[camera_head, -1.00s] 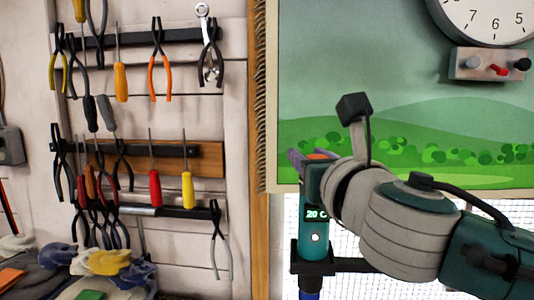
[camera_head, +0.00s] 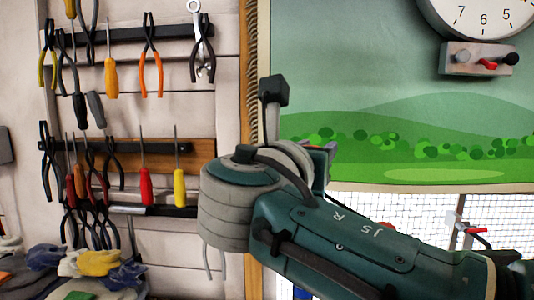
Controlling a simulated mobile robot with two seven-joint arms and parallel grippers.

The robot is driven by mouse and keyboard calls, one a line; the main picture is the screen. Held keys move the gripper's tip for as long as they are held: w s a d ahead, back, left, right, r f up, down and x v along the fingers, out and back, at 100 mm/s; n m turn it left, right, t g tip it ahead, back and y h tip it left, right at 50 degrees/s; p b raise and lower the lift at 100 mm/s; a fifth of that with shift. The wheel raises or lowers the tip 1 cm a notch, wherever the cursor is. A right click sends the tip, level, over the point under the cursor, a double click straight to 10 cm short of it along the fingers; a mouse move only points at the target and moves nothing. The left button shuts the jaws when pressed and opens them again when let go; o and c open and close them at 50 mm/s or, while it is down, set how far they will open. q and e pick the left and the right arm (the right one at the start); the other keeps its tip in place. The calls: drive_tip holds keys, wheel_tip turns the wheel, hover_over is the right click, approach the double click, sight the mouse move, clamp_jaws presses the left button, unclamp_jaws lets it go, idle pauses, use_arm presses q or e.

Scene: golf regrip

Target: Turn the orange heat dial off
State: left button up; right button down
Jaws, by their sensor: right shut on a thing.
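My right arm reaches in from the lower right, and its wrist covers the area of the heat tool. My right gripper (camera_head: 322,165) is mostly hidden behind the wrist, with only a small teal and purple part showing. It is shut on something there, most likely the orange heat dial. The dial itself and the tool's display cannot be made out behind my arm. A bit of the blue lower part of the tool (camera_head: 302,293) shows below the arm. My left gripper is not in view.
Pliers and screwdrivers hang on the wall racks (camera_head: 150,150) at the left. Gloves (camera_head: 95,262) lie at the lower left. A grey box with a red switch (camera_head: 480,62) sits under the clock (camera_head: 485,15). A red-handled clamp (camera_head: 466,230) stands at the right.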

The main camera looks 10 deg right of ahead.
idle(0.5)
drive_tip(key=shift+c, duration=2.4)
unclamp_jaws()
drive_tip(key=b+v, duration=0.3)
drive_tip(key=v, duration=0.7)
